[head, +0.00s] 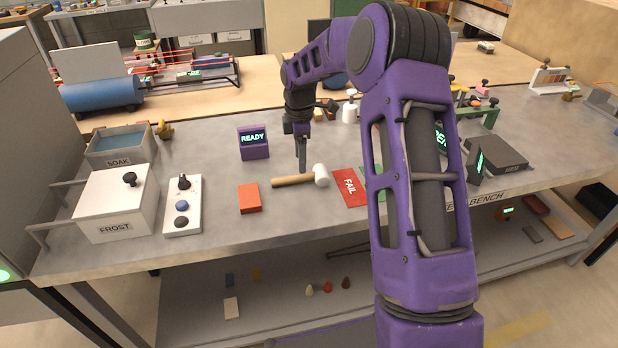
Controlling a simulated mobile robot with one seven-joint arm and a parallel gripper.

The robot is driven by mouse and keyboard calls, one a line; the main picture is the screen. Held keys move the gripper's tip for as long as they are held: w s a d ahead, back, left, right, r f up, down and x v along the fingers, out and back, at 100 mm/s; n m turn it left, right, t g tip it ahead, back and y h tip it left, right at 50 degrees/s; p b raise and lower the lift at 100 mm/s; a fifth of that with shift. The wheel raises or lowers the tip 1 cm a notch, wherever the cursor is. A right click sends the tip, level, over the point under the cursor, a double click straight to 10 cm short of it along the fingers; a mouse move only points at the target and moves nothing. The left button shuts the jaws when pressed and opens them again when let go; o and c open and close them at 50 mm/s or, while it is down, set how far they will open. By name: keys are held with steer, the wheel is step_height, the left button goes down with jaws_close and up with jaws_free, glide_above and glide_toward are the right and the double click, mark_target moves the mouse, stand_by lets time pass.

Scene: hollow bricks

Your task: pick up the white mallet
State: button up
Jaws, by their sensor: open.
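The white mallet (321,176) lies on its side on the grey bench top, in the middle of the head view. Its white head is at the right and its wooden handle (291,181) points left. My gripper (302,168) points down just above and behind the handle, close to the head. It is open and nothing shows between its fingers. The small gap between the fingertips and the handle is hard to judge from this angle.
An orange-red block (249,198) lies left of the handle and a red FAIL mat (349,187) right of the head. A purple READY display (253,142) stands behind left. The white FROST box (116,203) and a button panel (183,205) stand further left. Bare bench lies in front.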

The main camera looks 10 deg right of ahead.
mark_target(300, 178)
steer(key=shift+a+f, duration=0.1)
steer(key=shift+f, duration=2.95)
jaws_close()
steer(key=shift+r, duration=0.1)
